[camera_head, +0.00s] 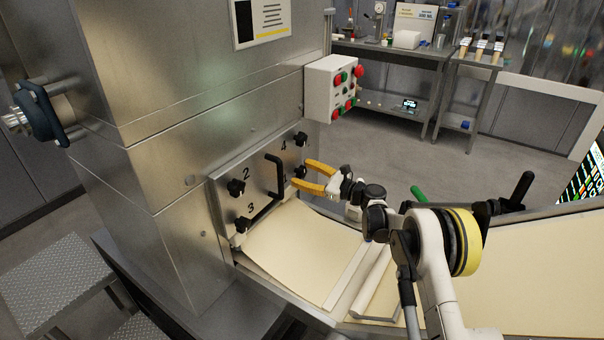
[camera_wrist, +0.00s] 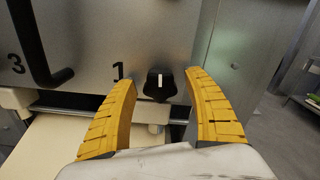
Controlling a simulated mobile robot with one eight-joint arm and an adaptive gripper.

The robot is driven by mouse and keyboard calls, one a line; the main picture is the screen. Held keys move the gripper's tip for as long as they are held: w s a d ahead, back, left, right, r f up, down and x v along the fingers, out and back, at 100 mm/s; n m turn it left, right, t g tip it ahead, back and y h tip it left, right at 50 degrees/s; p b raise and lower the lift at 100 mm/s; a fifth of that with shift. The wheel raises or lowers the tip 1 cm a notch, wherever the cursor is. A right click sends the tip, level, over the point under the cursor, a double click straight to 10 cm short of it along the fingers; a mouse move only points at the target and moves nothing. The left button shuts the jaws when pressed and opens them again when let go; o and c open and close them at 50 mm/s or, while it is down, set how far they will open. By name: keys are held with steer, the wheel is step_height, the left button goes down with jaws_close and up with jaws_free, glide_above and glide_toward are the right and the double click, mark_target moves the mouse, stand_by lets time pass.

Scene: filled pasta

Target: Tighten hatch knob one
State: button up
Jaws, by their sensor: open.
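The steel hatch plate (camera_head: 262,172) is on the front of the machine, with a black handle (camera_head: 276,190) and black knobs at its corners. Hatch knob one (camera_wrist: 162,84) is black with a white mark pointing roughly upright, just right of the printed "1" (camera_wrist: 118,71). In the head view, knob one (camera_head: 301,171) shows between my fingertips at the hatch's lower right. My gripper (camera_head: 304,174) is open, its yellow fingers on either side of the knob. In the wrist view, the fingers (camera_wrist: 160,78) stand apart with a gap on both sides; contact is not visible.
Knob two (camera_head: 236,187), knob three (camera_head: 242,224) and knob four (camera_head: 300,139) sit at the other corners. A cream belt (camera_head: 300,245) runs below the hatch. A control box (camera_head: 331,88) with red and green buttons hangs above right. Open floor lies behind my arm.

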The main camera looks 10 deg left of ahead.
steer(key=v, duration=1.2)
steer(key=shift+r, duration=0.1)
steer(key=s+d+r+n+h, duration=0.4)
steer(key=s+d+r, duration=0.1)
steer(key=s+r, duration=0.25)
steer(key=s+d+r+n+h, duration=0.4)
steer(key=s+d+r+n, duration=0.1)
steer(key=s+r, duration=0.25)
steer(key=s+d+f+n+h, duration=0.1)
steer(key=s+d+n+h, duration=0.3)
steer(key=s+d, duration=0.5)
steer(key=s+d+f+n+t+h, duration=0.1)
steer(key=s+d+n+h, duration=0.4)
steer(key=s, duration=1.3)
steer(key=d+f, duration=0.1)
steer(key=d, duration=0.3)
steer(key=shift+f, duration=0.1)
